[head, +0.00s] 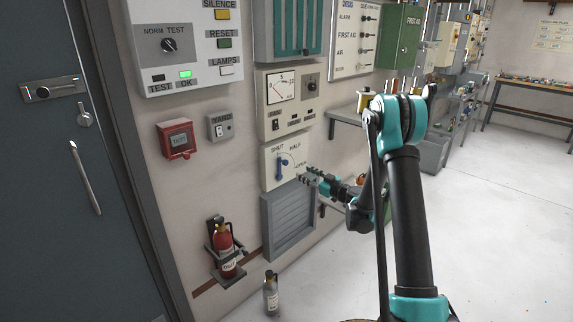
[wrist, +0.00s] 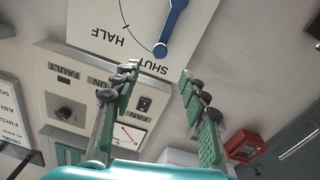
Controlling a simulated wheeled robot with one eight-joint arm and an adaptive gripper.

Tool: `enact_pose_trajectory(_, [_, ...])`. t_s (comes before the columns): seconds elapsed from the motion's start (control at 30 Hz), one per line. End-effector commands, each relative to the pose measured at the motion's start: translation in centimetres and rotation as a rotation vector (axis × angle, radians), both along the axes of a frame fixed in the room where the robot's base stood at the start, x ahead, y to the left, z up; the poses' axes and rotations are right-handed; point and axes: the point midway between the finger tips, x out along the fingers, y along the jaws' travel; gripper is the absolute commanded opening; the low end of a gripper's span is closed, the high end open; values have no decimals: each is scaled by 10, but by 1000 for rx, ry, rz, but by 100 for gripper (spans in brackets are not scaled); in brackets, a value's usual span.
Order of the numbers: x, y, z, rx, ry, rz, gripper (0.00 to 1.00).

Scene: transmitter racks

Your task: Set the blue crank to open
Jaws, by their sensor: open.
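The blue crank (head: 283,161) is on a pale wall panel (head: 270,179) marked SHUT and HALF; a further label at the right is partly hidden by my gripper. In the wrist view, which is upside down, the crank (wrist: 173,25) runs from the top edge to a round end beside the word SHUT. My gripper (head: 304,177) is in front of the panel's lower right. In the wrist view my gripper (wrist: 160,70) has its two fingers spread with nothing between them. The crank's round end lies just beyond the fingertips, apparently apart from them.
A meter panel (head: 290,100) is above the crank panel, and a louvred grille (head: 288,226) is below it. A grey shelf (head: 345,117) juts out at right. A fire extinguisher (head: 226,250) hangs at lower left. A small bottle (head: 271,295) stands below. Open floor is at right.

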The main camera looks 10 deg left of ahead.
Motion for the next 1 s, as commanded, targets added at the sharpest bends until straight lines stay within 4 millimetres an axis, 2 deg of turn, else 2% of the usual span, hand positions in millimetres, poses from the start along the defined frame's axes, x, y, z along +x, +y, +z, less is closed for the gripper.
enact_pose_trajectory(0.1, [16, 20, 0, 0, 0, 3, 44])
enact_pose_trajectory(0.53, [68, 81, 0, 0, 1, 2, 44])
enact_pose_trajectory(0.73, [82, 95, 0, 0, 2, 1, 44])
enact_pose_trajectory(1.0, [85, 99, 0, 0, 1, 0, 44])
